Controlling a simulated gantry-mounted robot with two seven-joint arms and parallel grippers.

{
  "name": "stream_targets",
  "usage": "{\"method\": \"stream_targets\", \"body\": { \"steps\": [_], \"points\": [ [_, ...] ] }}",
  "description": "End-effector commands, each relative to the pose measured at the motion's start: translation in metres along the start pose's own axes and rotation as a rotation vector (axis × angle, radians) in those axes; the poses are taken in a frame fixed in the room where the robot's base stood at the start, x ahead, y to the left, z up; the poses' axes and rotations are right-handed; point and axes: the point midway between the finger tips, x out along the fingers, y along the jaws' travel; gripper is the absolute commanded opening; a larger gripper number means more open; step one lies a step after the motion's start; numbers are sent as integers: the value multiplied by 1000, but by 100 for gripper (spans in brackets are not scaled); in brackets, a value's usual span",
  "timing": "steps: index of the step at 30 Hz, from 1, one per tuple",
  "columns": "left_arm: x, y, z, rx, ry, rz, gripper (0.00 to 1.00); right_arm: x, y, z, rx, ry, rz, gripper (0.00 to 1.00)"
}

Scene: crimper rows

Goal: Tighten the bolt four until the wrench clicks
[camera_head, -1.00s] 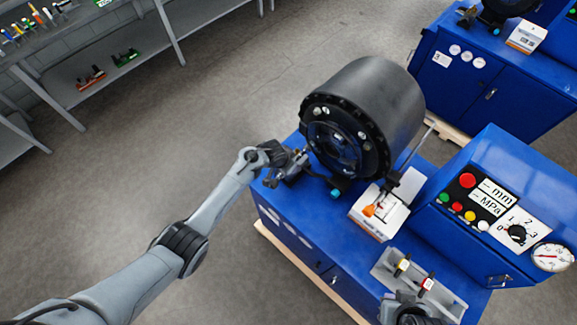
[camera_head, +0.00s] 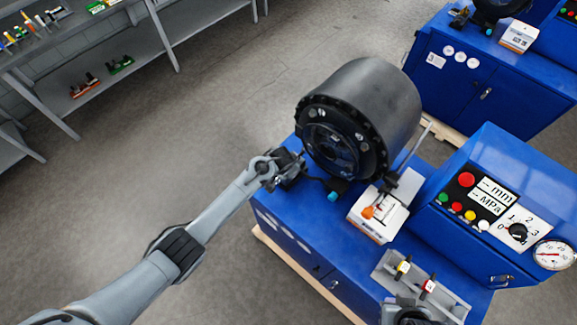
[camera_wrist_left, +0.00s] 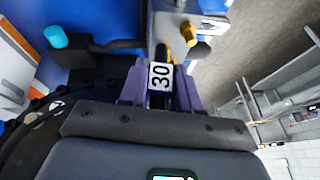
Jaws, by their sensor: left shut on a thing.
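The black crimper drum (camera_head: 362,110) stands on the blue bench, its round face toward my left arm. Bolts show on that face, but I cannot tell which is bolt four. My left gripper (camera_head: 292,167) is at the left edge of the face, low down. In the left wrist view its purple fingers (camera_wrist_left: 160,92) are shut on a dark tool, likely the wrench, with a white "30" label (camera_wrist_left: 160,77). A grey block with gold-coloured fittings (camera_wrist_left: 188,35) is just beyond; the tool's far end is unclear. My right gripper (camera_head: 412,316) is only partly in view at the bottom edge.
A grey tray (camera_head: 452,304) holds tools with yellow (camera_head: 403,267) and red (camera_head: 428,285) marks. A white-and-orange box (camera_head: 378,215) sits before the drum. A control panel (camera_head: 492,208) with gauge is at right. Shelves (camera_head: 130,65) stand upper left across open floor.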

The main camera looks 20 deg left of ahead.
Motion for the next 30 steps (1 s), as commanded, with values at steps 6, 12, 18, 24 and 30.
{"method": "stream_targets", "body": {
  "steps": [6,12,18,24,30],
  "points": [
    [0,0,-1,39,0,-93,0,5,-1,1,5,1,-4,0],
    [0,0,-1,67,-1,-158,0,9,-2,2,8,1,-7,0],
    [0,1,0,89,-4,-209,0,12,-3,3,9,1,-7,0],
    [0,1,-1,98,-4,-234,0,13,-3,4,9,1,-7,0],
    [-1,1,-1,98,-4,-236,0,13,-2,4,5,1,-4,0]
  ]
}}
